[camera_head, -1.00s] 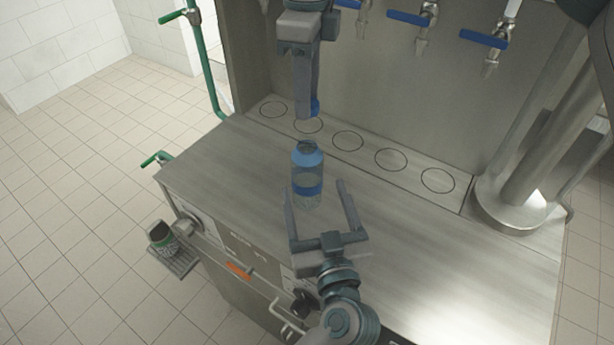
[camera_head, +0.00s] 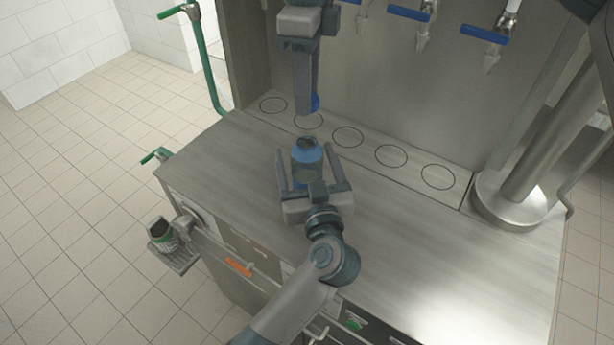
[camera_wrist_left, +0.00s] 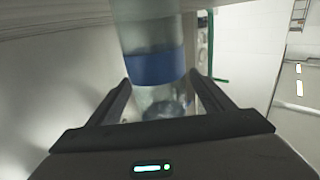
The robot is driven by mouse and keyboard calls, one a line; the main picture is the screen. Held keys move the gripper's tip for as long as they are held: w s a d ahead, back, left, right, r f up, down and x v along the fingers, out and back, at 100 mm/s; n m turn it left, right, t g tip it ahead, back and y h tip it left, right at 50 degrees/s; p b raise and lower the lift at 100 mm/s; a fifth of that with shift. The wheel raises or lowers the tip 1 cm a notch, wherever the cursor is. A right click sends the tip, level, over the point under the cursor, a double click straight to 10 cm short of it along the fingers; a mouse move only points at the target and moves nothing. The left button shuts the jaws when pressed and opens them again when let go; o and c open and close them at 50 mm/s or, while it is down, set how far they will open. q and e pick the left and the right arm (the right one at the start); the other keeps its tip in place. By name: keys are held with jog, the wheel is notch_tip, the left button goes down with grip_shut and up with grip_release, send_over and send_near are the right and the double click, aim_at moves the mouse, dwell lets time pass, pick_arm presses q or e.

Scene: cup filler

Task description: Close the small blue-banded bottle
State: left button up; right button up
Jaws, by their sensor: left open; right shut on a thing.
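The small blue-banded bottle (camera_head: 307,153) stands upright on the steel counter, its blue shoulder and open, uncapped mouth showing. My left gripper (camera_head: 309,166) comes in from the front, open, with one finger on each side of the bottle. In the left wrist view the clear bottle with its blue band (camera_wrist_left: 155,68) stands between the spread fingers. My right gripper (camera_head: 307,106) hangs from above, behind the bottle, shut on a small blue cap (camera_head: 315,103). Its fingers hide most of the cap. The cap is apart from the bottle mouth.
Blue-handled taps (camera_head: 408,14) line the steel back wall above a strip of marked circles (camera_head: 391,156). A wide steel column (camera_head: 505,205) stands at right. A can (camera_head: 161,232) sits on a small side shelf. The counter right of the bottle is clear.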

pick_arm(q)
jog(key=shift+w+a, duration=0.25)
jog(key=shift+w, duration=0.9)
jog(key=c, duration=1.6)
pick_arm(e)
send_over(307, 136)
jog(key=shift+f, duration=2.5)
jog(key=shift+f, duration=0.9)
jog(key=shift+f, duration=0.55)
